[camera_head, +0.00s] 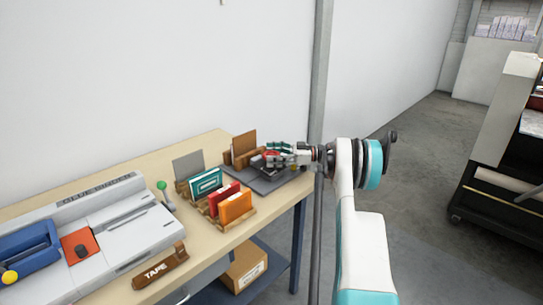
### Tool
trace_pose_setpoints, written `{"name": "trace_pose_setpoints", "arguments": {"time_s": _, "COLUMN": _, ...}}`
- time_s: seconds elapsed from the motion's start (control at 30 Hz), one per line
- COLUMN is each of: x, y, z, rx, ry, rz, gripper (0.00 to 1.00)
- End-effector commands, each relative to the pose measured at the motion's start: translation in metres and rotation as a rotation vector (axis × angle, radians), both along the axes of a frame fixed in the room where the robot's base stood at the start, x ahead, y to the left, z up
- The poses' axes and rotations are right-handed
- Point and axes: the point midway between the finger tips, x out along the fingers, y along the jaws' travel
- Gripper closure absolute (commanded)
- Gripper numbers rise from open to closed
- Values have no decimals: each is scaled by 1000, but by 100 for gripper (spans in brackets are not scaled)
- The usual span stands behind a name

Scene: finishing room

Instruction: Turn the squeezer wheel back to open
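My gripper (275,154) is at the far right end of the workbench, reaching in from the right. Its dark and green fingers are over a small dark device with a red part (268,155), which may be the squeezer and its wheel. The device sits on a dark grey base plate (270,184). The fingers hide most of the device. The view is too small to tell whether the fingers touch the wheel, or how it is turned.
The wooden workbench (221,241) carries wooden holders with teal (205,183), red (224,197) and orange booklets (236,208). A brown board (244,143) stands behind. A grey glue binder (130,225) is on the left. A metal post (319,80) rises behind my arm.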

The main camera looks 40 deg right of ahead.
Motion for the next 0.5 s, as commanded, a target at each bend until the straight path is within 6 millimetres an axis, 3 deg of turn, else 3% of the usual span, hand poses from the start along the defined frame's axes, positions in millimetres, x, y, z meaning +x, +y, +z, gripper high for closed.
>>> {"name": "trace_pose_setpoints", "arguments": {"time_s": 0.27, "x": -2, "y": -2, "z": 0, "rx": 0, "ry": 0, "rz": -1, "gripper": 19}}
{"name": "trace_pose_setpoints", "arguments": {"time_s": 0.5, "x": -23, "y": -29, "z": 0, "rx": 0, "ry": 0, "rz": -4, "gripper": 19}}
